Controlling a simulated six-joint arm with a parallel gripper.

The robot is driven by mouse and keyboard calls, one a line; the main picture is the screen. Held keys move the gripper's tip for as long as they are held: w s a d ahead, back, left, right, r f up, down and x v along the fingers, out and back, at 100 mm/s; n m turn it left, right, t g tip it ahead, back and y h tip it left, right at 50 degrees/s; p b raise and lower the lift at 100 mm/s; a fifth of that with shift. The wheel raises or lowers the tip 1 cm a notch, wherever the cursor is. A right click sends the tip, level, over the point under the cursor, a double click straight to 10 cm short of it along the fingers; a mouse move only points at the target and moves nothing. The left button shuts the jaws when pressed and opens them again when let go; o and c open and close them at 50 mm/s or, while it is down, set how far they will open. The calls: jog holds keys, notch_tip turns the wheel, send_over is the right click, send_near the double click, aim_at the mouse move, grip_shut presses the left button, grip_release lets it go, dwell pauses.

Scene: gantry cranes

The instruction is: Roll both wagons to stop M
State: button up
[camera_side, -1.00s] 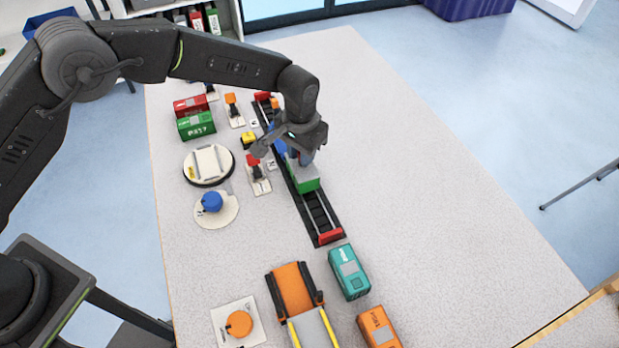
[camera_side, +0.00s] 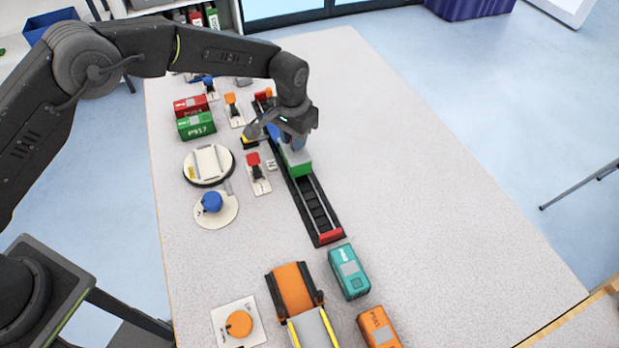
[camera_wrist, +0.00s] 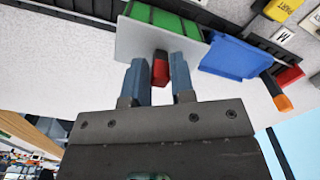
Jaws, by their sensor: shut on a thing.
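The green wagon (camera_side: 299,168) stands on the dark track (camera_side: 318,208), with a pale plate (camera_wrist: 128,42) on its near side in the wrist view. My gripper (camera_wrist: 159,66) is shut on the red knob (camera_wrist: 160,70) of this wagon, one blue finger on each side. In the side view my gripper (camera_side: 292,142) hides part of the wagon. The blue wagon (camera_wrist: 230,58) is right beside the green one, farther up the track; I cannot tell whether they touch. A white tag marked M (camera_wrist: 283,37) lies beside the track near the blue wagon.
A red end stop (camera_side: 330,236) closes the near track end. A red-handled lever (camera_side: 255,170) stands left of the track. Green (camera_side: 196,126) and teal (camera_side: 348,272) containers and an orange ramp (camera_side: 291,290) stand nearby. The table to the right is clear.

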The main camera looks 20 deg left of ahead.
jog(key=shift+w+a, duration=2.5)
jog(key=shift+w, duration=0.05)
jog(key=o, duration=0.7)
jog(key=shift+r, duration=0.1)
notch_tip(320, 180, up, 7)
